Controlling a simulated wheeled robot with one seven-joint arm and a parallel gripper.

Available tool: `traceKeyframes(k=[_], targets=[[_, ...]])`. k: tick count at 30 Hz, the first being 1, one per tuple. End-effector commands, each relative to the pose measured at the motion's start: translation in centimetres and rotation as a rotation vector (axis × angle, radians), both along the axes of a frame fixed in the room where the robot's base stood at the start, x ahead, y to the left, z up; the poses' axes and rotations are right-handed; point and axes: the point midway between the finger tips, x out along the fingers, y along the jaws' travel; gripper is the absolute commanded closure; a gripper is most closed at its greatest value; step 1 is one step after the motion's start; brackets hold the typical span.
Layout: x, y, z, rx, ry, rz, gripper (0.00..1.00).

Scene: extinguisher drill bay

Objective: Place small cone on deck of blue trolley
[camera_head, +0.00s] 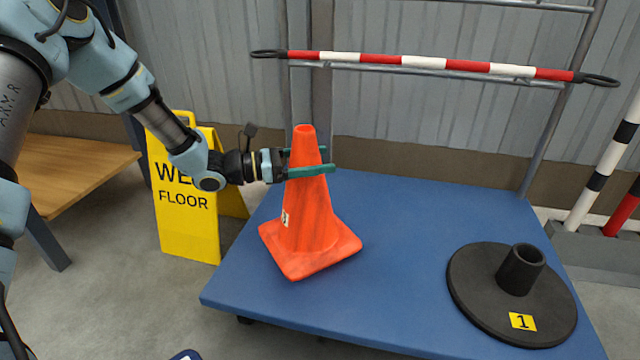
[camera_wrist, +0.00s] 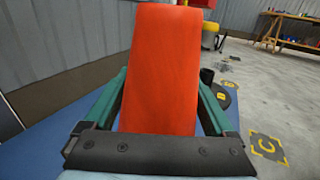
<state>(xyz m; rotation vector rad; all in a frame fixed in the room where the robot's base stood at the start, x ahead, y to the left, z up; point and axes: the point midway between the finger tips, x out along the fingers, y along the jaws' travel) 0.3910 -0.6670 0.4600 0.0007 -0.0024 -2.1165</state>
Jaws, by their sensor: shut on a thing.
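The small orange cone (camera_head: 312,225) is upright over the left part of the blue trolley deck (camera_head: 420,215). Its square base looks to be on the deck or just above it; I cannot tell which. My gripper (camera_head: 309,160) reaches in from the left with its green fingers shut on the cone's upper part, below the tip. In the wrist view the cone (camera_wrist: 165,70) fills the space between both fingers (camera_wrist: 165,105). The cone hides part of the deck behind it.
A black round base (camera_head: 470,290) with a short tube and a "1" label stands at the deck's front right. A red-white bar (camera_head: 420,62) spans the trolley's back rail. A yellow wet floor sign (camera_head: 185,215) and a wooden bench (camera_head: 70,165) stand left. The deck's middle is clear.

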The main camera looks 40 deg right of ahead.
Motion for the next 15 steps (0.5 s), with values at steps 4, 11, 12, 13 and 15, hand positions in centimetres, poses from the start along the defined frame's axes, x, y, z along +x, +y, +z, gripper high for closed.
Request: traceKeyframes(k=[4,11,12,13,15], targets=[[-0.1,0.0,-2.5,0.001,0.002,-0.002,1.0],[0.0,0.0,-4.5,-0.001,0.001,-0.001,1.0],[0.0,0.0,-4.4,-0.001,0.001,0.0,1.0],[0.0,0.0,-4.4,-0.001,0.001,0.0,1.0],[0.0,0.0,-4.4,-0.001,0.001,0.0,1.0]])
